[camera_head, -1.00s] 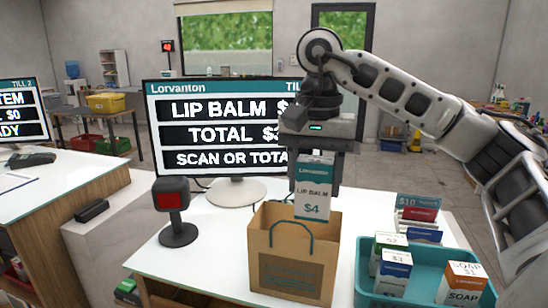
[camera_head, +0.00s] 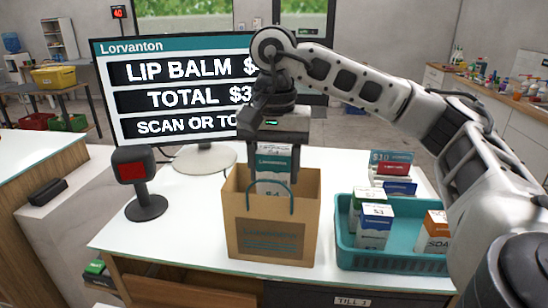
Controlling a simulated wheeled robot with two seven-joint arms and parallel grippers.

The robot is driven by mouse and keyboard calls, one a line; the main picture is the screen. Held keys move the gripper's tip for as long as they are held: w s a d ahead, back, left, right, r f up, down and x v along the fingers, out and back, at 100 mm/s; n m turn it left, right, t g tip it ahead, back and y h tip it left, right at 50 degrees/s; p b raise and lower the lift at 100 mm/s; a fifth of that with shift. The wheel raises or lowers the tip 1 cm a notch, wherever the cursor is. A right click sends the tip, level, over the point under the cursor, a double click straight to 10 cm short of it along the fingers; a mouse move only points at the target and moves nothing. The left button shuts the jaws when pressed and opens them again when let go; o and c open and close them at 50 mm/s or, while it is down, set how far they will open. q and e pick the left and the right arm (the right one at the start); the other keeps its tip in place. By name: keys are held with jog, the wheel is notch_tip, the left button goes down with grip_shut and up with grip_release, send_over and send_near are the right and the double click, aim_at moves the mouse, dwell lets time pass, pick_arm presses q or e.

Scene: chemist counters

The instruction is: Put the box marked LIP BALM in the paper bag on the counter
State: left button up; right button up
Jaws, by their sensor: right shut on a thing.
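The white and teal LIP BALM box (camera_head: 272,163) is upright between the fingers of my right gripper (camera_head: 273,168), which is shut on it. The brown paper bag (camera_head: 270,236) stands open on the white counter, with its teal handle at the front. The lower part of the box is within the bag's mouth; its bottom end is hidden behind the front wall. The gripper's fingertips are at the level of the bag's rim. My left gripper is not in view.
A teal tray (camera_head: 390,260) with several small boxes stands right of the bag. A scanner (camera_head: 140,182) on a stand is to the left. A till screen (camera_head: 165,95) stands behind, reading LIP BALM. The counter (camera_head: 190,225) left of the bag is clear.

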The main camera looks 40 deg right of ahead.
aim_at(274, 192)
notch_tip(274, 192, down, 5)
jog(key=b, duration=0.3)
jog(key=shift+r, duration=0.15)
jog(key=shift+f, duration=0.25)
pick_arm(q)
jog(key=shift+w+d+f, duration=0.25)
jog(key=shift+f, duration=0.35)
pick_arm(e)
jog(key=o, duration=1.1)
